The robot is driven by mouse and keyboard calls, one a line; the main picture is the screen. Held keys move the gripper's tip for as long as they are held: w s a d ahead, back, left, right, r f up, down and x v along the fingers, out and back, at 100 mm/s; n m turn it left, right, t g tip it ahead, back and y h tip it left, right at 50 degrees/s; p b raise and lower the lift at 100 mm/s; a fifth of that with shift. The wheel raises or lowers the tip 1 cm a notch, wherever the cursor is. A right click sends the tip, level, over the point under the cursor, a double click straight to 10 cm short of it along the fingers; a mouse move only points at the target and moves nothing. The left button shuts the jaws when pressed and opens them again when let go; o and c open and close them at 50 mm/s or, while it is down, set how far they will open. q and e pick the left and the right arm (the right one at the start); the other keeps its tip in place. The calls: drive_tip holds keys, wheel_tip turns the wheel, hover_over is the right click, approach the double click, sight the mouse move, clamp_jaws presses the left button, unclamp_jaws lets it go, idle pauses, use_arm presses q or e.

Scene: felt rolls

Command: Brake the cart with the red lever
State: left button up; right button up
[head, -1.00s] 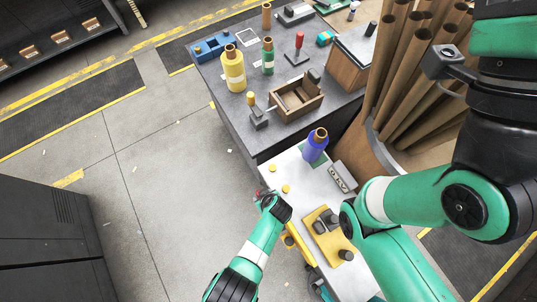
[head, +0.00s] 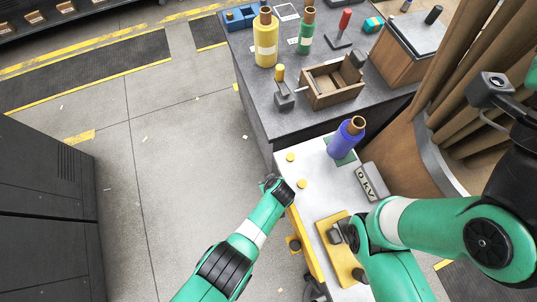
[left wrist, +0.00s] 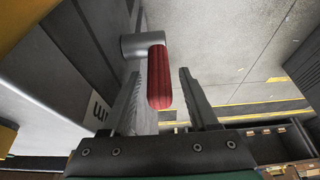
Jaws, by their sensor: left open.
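The red lever (left wrist: 159,78) shows in the left wrist view as a ribbed red grip on a grey round hub (left wrist: 138,44). My left gripper (left wrist: 157,98) is open, with one finger on each side of the red grip; I cannot tell whether either touches it. In the head view my left gripper (head: 274,184) is at the left edge of the white-topped cart (head: 318,187), near its yellow side (head: 303,246), and the lever is hidden there. My right arm reaches over the cart's right part; its gripper does not show.
The dark table (head: 262,111) behind holds a wooden box (head: 333,88) and yellow and green rolls. Open floor lies left.

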use_arm(q)
clamp_jaws()
idle(0.3)
drive_tip(key=shift+f, duration=0.1)
idle(1.1)
